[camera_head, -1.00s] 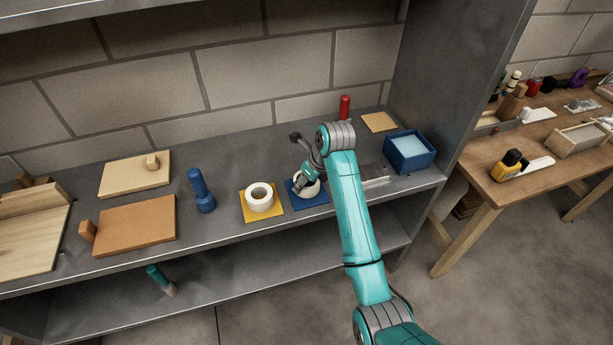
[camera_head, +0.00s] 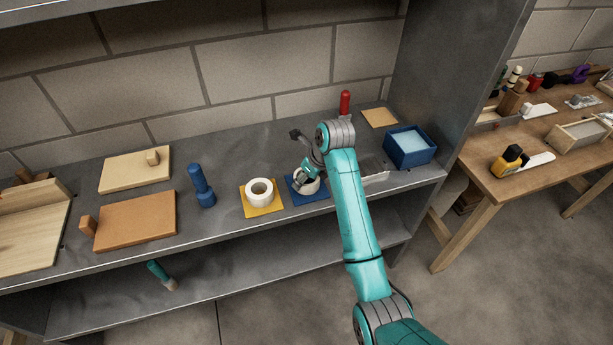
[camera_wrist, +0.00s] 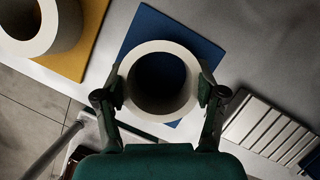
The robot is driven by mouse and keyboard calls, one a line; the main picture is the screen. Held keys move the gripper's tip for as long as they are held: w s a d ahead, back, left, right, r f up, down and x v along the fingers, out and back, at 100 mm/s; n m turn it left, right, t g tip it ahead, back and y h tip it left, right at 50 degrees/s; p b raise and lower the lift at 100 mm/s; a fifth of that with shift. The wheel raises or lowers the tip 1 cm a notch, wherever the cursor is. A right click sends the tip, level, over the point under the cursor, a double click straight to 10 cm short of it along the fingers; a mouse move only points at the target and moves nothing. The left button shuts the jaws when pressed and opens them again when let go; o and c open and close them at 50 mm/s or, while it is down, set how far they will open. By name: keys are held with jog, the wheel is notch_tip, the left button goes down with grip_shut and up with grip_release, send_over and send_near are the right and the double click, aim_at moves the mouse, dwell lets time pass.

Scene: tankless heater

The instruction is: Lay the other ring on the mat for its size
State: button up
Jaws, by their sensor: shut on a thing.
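A white ring (camera_wrist: 162,106) is between the two fingers of my gripper (camera_wrist: 162,98), which is shut on its outside. The ring is at the blue mat (camera_wrist: 152,28); whether it touches the mat or hangs just above it I cannot tell. In the head view my gripper (camera_head: 306,184) partly covers this ring and the blue mat (camera_head: 308,199). Another white ring (camera_head: 260,193) lies on the yellow mat (camera_head: 273,210), to the left of the blue mat. That ring also shows at the upper left of the wrist view (camera_wrist: 66,25).
A slatted metal piece (camera_wrist: 262,122) lies right of the blue mat. A blue box (camera_head: 410,150) and a red cylinder (camera_head: 345,103) stand farther right and back. A blue tool (camera_head: 202,187) stands left of the yellow mat, near wooden boards (camera_head: 140,220).

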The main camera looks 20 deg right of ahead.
jog(key=shift+f, duration=0.2)
jog(key=o, duration=1.2)
jog(key=shift+o, duration=0.2)
jog(key=shift+r, duration=0.1)
jog(key=v, duration=0.7)
jog(key=shift+r, duration=0.15)
